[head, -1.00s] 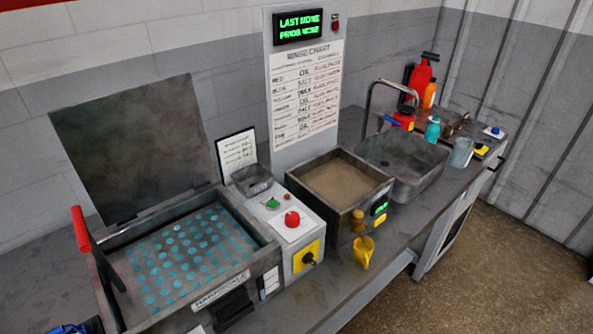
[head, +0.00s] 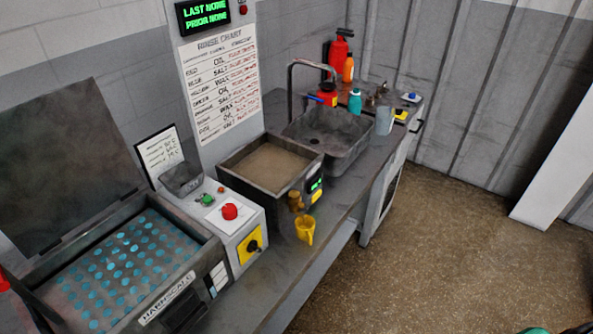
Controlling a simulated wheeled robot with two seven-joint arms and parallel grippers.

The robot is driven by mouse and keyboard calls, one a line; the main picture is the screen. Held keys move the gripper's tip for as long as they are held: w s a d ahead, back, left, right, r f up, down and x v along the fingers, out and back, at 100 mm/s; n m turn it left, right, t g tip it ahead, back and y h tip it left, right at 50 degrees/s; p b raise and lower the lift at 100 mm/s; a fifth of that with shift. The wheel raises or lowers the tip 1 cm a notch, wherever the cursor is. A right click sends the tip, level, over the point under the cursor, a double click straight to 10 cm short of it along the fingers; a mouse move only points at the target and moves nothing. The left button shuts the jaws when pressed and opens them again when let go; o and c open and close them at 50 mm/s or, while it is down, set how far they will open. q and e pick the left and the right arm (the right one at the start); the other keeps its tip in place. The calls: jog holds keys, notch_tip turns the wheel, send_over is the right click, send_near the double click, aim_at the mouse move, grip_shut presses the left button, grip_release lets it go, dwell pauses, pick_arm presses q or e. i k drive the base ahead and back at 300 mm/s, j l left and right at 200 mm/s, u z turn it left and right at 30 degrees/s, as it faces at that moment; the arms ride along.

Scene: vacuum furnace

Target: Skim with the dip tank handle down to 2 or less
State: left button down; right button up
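An open tank (head: 196,268) stands at the lower left, labelled with what looks like HARDSCALE. Its dark lid is raised (head: 60,165), and many teal spots (head: 120,262) cover its grey surface. A red-gripped handle (head: 4,284) on a dark bar is at its left side, cut off by the left picture edge. A control panel (head: 229,229) with a red button, a green button and a black knob on yellow is on its right. I cannot read a level number on the tank. Neither of my grippers is clearly in view.
Beyond are a sink (head: 345,150), bottles (head: 355,101) and a grey mug (head: 385,121). Open floor (head: 440,240) lies to the right.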

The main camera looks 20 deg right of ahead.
aim_at(314, 198)
jog(key=l, duration=0.5)
jog(key=k+l+u, duration=0.15)
jog(key=l, duration=0.8)
jog(key=k+l+u, duration=0.1)
jog(key=l, duration=0.4)
